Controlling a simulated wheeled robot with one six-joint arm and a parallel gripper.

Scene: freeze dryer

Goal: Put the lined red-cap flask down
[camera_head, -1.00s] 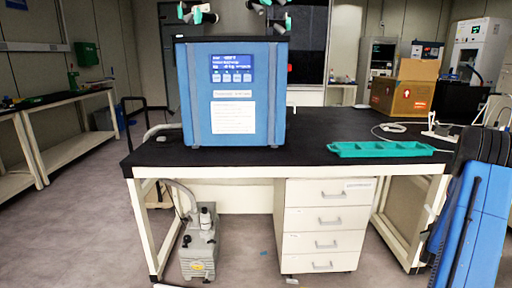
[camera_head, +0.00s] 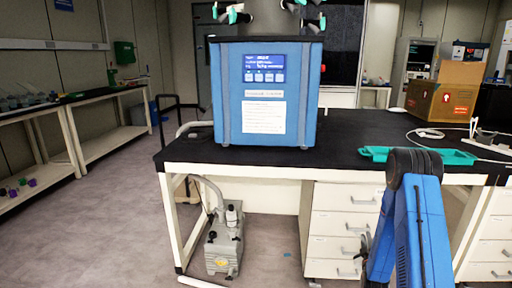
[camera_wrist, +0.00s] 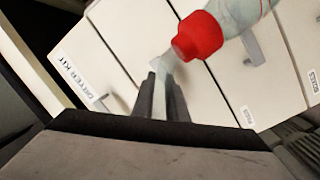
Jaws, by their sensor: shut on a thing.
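In the wrist view, the red-cap flask's red cap (camera_wrist: 197,37) and part of its clear body (camera_wrist: 240,12) show at the top, tilted, with the rest cut off by the frame edge. My gripper (camera_wrist: 160,85) is below the cap, its fingers shut on a pale, thin part that runs down from the cap. The flask is held in front of the white drawers. In the head view my blue arm reaches down at the right, in front of the bench; the flask cannot be made out there.
The black bench top (camera_head: 350,135) carries the blue freeze dryer (camera_head: 308,120), a teal tray (camera_head: 378,154) near the front edge and a cardboard box (camera_head: 440,100). White drawers (camera_head: 340,225) and a grey pump (camera_head: 224,245) are below. Floor at left is clear.

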